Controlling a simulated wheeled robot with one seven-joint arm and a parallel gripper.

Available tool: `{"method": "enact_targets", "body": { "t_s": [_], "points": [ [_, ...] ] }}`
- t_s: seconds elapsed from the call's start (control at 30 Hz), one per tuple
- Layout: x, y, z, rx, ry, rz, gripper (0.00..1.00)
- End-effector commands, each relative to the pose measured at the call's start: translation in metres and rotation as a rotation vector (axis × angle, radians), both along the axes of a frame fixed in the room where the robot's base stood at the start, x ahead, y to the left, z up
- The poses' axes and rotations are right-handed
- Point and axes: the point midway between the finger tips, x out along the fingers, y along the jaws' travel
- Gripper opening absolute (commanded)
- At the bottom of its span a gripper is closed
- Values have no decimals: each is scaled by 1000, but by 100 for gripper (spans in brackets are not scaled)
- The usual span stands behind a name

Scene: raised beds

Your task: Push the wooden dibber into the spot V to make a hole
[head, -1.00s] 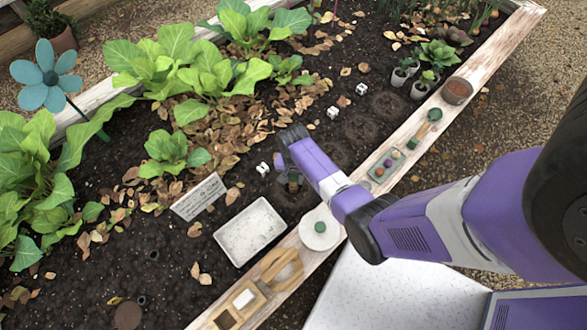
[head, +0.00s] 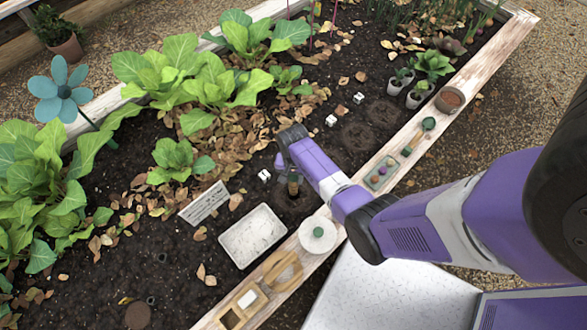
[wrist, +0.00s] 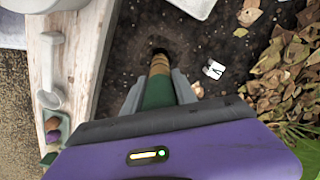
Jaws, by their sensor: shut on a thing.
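My gripper (wrist: 158,90) is shut on the wooden dibber (wrist: 158,68), which has a green handle and a tan shaft. In the wrist view the shaft points down to a dark hollow (wrist: 160,48) in the soil. Its tip does not show there, and I cannot tell how deep it is. In the head view my gripper (head: 293,178) is low over a round dark patch (head: 296,203) near the bed's front board. A small white marker cube (head: 264,175) sits beside it. It also shows in the wrist view (wrist: 213,69), with a dark mark that looks like a V.
A white tray (head: 252,237) and a label sign (head: 204,204) are to the left. The wooden edge board (head: 335,212) holds a white disc (head: 317,235), a small tray (head: 381,171) and a terracotta pot (head: 450,99). Two more marker cubes (head: 331,120) (head: 358,97) stand further back. Leafy plants (head: 180,80) fill the back left.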

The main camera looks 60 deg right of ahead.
Motion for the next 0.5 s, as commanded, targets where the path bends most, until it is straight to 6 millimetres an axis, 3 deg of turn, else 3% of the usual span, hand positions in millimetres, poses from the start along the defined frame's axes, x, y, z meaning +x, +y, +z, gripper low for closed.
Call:
{"method": "enact_targets", "body": {
  "t_s": [0.5],
  "points": [
    [0,0,36,0,0,0,0]
  ]
}}
